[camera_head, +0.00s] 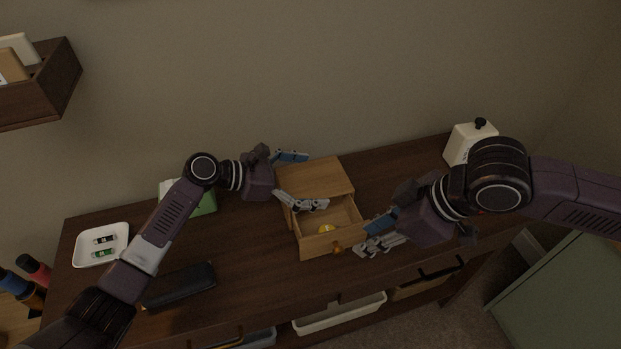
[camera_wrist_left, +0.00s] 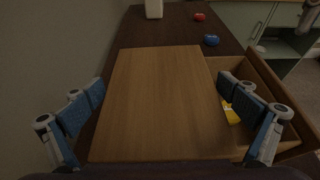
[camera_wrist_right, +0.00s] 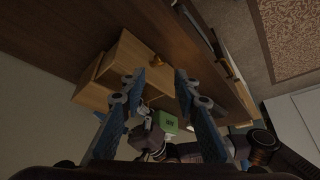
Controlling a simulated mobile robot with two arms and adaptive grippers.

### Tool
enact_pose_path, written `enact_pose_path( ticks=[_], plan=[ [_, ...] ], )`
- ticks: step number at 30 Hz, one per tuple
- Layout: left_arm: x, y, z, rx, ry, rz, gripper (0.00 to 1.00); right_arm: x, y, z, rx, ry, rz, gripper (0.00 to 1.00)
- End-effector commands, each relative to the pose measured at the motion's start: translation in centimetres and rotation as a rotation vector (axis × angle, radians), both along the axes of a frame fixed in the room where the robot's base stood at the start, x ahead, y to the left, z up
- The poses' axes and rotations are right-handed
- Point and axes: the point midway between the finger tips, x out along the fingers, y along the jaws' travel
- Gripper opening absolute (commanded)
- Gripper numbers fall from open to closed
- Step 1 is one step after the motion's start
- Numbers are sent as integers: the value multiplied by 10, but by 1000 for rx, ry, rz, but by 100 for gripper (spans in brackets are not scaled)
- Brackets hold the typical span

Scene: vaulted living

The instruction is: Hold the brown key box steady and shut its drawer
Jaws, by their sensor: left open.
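The brown key box (camera_head: 316,174) stands on the dark wooden table, its drawer (camera_head: 318,244) pulled out towards the front. A yellow item (camera_head: 326,229) lies in the drawer, and a round knob (camera_head: 338,248) is on its front. My left gripper (camera_head: 299,180) is open, one finger behind the box and the other at its front, over the open drawer. In the left wrist view the box top (camera_wrist_left: 160,100) lies between the spread fingers. I cannot tell whether they touch. My right gripper (camera_head: 379,233) is open and empty, just right of the drawer front; the knob shows beyond its fingertips in the right wrist view (camera_wrist_right: 157,62).
A white tray (camera_head: 79,248) with two batteries, a dark case (camera_head: 180,287) and a green box (camera_head: 206,203) are on the left. A white canister (camera_head: 462,150) stands at the back right. Small blue (camera_wrist_left: 211,40) and red (camera_wrist_left: 199,17) items lie beyond the box.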

Motion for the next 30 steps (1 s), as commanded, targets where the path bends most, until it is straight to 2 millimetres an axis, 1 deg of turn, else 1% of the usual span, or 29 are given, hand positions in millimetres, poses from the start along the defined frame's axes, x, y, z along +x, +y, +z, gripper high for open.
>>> enact_pose_path(
  ticks=[1, 2, 12, 17, 20, 23, 24, 30],
  plan=[
    [0, 0, 0, 0, 0, 0, 98, 0, 0, 0, 0, 0, 0, 29],
    [0, 0, 0, 0, 0, 0, 94, 0, 0, 0, 0, 0, 0, 29],
    [0, 0, 0, 0, 0, 0, 58, 0, 0, 0, 0, 0, 0, 29],
    [0, 0, 0, 0, 1, 0, 58, -2, 6, -3, 21, 9, -1, 11],
    [0, 0, 0, 0, 1, 0, 58, -8, 19, -10, 77, 34, -4, 0],
    [0, 0, 0, 0, 1, 0, 58, -17, 41, -19, 172, 72, -17, 0],
    [0, 0, 0, 0, 1, 0, 58, -21, 51, -23, 218, 90, -25, 0],
    [0, 0, 0, 0, 1, 0, 58, -41, 99, -34, 461, 187, -91, 0]
  ],
)
